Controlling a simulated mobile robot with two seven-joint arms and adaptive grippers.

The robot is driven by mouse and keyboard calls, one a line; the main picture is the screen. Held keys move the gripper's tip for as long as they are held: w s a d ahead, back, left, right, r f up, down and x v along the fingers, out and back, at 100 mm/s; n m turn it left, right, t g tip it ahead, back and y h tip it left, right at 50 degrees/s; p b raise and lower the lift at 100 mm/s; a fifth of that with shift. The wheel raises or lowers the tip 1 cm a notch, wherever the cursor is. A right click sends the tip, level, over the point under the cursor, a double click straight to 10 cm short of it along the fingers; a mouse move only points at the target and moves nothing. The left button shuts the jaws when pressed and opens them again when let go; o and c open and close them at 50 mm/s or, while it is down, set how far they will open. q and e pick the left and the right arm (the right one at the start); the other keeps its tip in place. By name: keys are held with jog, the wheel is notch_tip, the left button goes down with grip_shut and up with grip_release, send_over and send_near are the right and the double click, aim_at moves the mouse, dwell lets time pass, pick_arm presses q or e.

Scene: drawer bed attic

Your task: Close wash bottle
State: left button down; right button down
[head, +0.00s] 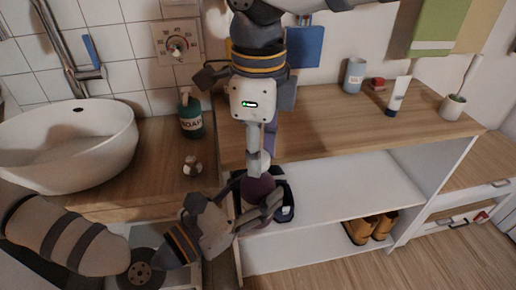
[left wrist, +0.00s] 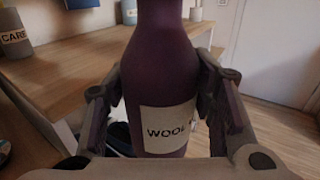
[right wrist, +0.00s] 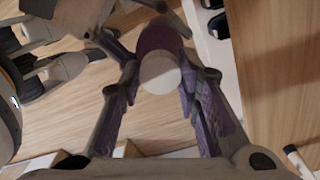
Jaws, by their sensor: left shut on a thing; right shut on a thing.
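The wash bottle (head: 258,188) is dark purple and stands about upright in front of the wooden counter's edge. In the left wrist view the bottle (left wrist: 165,70) has a pale "WOOL" label. My left gripper (head: 252,205) is shut around its body, one finger on each side. A white cap (head: 257,163) is at the bottle's top, under my right gripper (head: 262,150), which comes down from above and is shut on it. In the right wrist view the cap (right wrist: 160,74) lies over the purple bottle between the fingers. I cannot tell whether it is fully seated.
A white sink (head: 70,145) and a green soap bottle (head: 191,118) are on the left. A grey-blue cup (head: 354,75), a white tube (head: 397,95) and a brush cup (head: 452,107) stand on the counter. Brown shoes (head: 370,228) sit on the lower shelf.

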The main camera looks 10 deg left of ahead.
jog(key=c, duration=1.1)
grip_release()
notch_tip(320, 180, up, 12)
